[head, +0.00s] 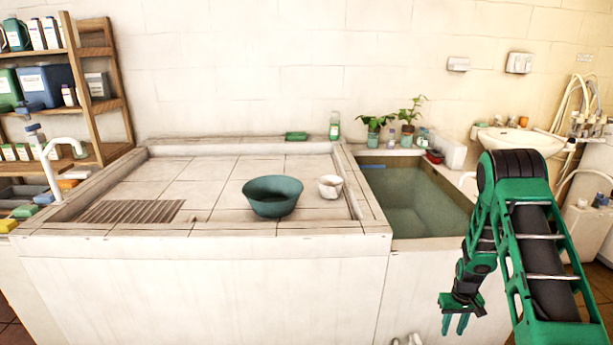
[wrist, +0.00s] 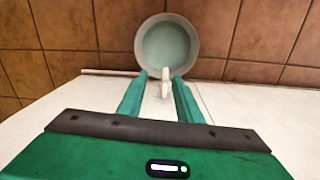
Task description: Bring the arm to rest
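My green arm reaches in from the right of the head view and bends down. My gripper (head: 455,326) hangs with its fingers pointing down in front of the white basin wall (head: 415,282), below the rim. In the wrist view my gripper (wrist: 160,78) has its two green fingers apart, with a gap between them. A small white spout-like piece (wrist: 165,90) shows in that gap, apparently beyond the fingers. I see nothing held.
A round grey container (wrist: 168,45) stands on the brown tiled floor (wrist: 70,35). The washbasin top holds a teal bowl (head: 272,207) and a small white bowl (head: 330,190). A water-filled trough (head: 415,203) lies right of them. Shelves (head: 100,85) stand at left.

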